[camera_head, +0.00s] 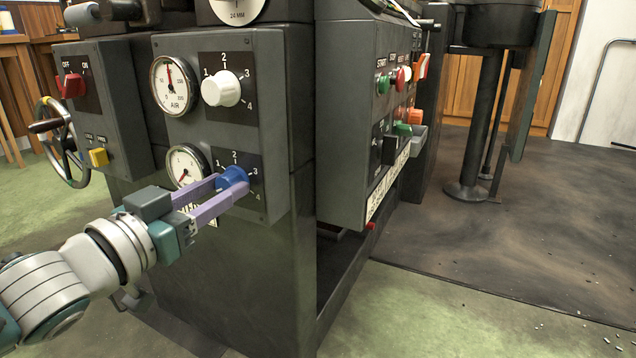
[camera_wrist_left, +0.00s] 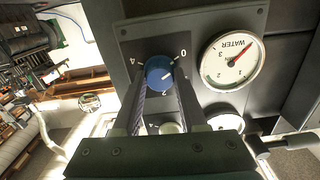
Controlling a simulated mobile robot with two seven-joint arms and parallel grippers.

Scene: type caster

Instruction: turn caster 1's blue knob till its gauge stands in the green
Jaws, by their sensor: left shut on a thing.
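The blue knob (camera_head: 233,178) sits on the lower dial plate of the grey panel. My left gripper (camera_head: 222,188) is shut on it, with one purple finger on each side. In the left wrist view the blue knob (camera_wrist_left: 159,72) is between the fingertips, and a short white mark shows on its face. The water gauge (camera_head: 183,165) is left of the knob and partly behind the fingers. In the wrist view the water gauge (camera_wrist_left: 232,60) is clear, its red needle pointing to the picture's upper right. My right gripper is out of view.
The air gauge (camera_head: 173,86) and a white knob (camera_head: 221,89) are just above. A handwheel (camera_head: 62,142) and a red switch (camera_head: 73,85) are at the left. A side panel with colored buttons (camera_head: 383,85) juts out at the right.

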